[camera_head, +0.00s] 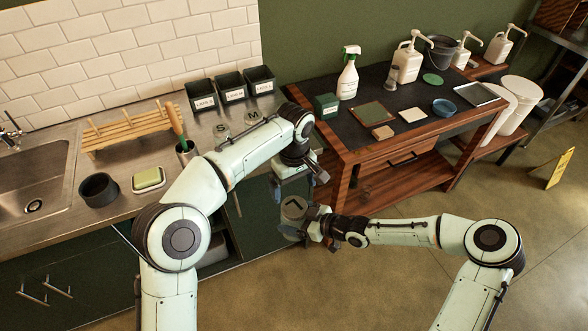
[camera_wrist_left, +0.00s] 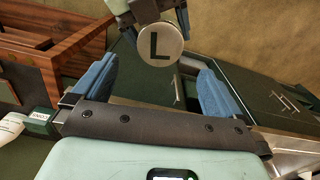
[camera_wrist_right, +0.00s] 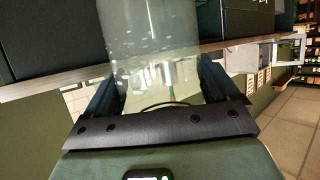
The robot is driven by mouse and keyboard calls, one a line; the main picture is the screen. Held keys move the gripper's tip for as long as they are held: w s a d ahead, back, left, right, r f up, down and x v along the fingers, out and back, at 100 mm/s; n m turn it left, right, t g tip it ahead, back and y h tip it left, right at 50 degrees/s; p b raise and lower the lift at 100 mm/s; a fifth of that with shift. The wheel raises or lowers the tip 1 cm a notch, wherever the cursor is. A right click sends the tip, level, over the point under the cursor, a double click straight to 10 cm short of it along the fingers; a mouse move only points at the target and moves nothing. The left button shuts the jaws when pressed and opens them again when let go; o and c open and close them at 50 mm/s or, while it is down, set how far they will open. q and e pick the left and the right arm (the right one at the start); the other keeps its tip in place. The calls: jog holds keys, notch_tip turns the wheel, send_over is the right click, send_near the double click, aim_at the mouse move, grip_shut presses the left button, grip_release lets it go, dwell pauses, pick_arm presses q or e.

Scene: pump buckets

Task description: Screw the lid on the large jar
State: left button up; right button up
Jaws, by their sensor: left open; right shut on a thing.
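A clear jar (camera_wrist_right: 155,45) is held between the fingers of my right gripper (camera_wrist_right: 160,85), which is shut on it. The head view shows the jar (camera_head: 291,228) in front of the counter, clear of any surface. A round grey lid marked L (camera_wrist_left: 160,43) shows in the left wrist view and appears to sit on the jar's top; I cannot tell how tight it is. My left gripper (camera_wrist_left: 158,88) is open, its blue fingers spread and apart from the lid. In the head view the left gripper (camera_head: 285,192) is close above the jar.
Discs marked S (camera_head: 222,129) and M (camera_head: 253,115) lie on the steel counter near several labelled dark bins (camera_head: 231,87). A wooden table (camera_head: 345,137) with a spray bottle (camera_head: 348,75) and pump bottles stands to the right. Open floor (camera_head: 340,290) lies in front.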

pick_arm(q)
notch_tip(320, 180, up, 9)
jog(key=shift+f, duration=0.2)
dwell(0.5)
